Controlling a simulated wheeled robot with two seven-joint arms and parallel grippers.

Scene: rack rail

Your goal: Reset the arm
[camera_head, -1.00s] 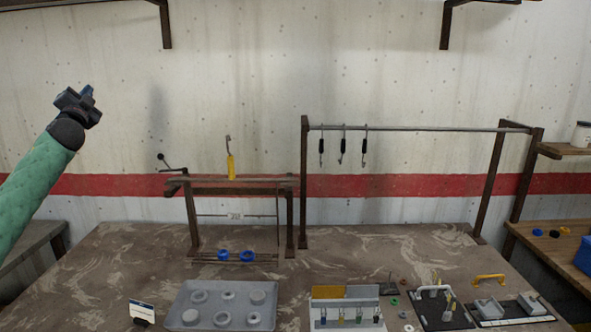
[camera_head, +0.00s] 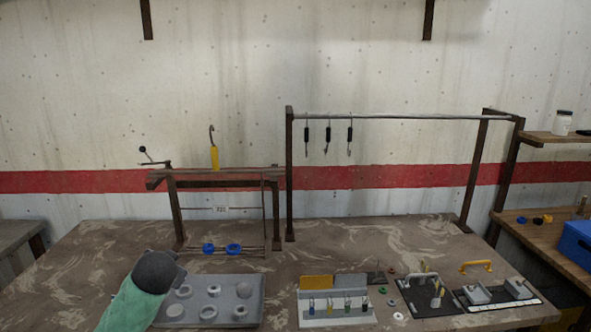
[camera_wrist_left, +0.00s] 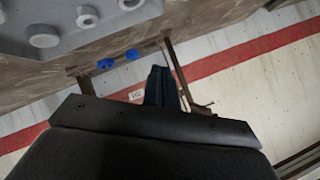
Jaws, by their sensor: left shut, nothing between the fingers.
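My left arm comes in at the lower left of the head view, its green forearm and dark round wrist in front of the grey tray's left side. My left gripper is mostly hidden there behind the wrist. In the left wrist view the left gripper's (camera_wrist_left: 160,75) dark blue fingers are together and empty, apart from anything, with the small rack stand (camera_head: 225,182) beyond them. A yellow-handled hook (camera_head: 214,157) stands upright on that stand. Several dark-handled hooks hang from the tall rail (camera_head: 400,117). My right gripper is not in view.
The grey tray (camera_head: 255,285) holds several round pieces. Blue rings (camera_head: 233,249) sit on the stand's lower rods. A lock board (camera_head: 338,318) and dark fixture boards (camera_head: 437,308) line the front right. A side shelf holds a blue bin (camera_head: 577,243). The middle tabletop is clear.

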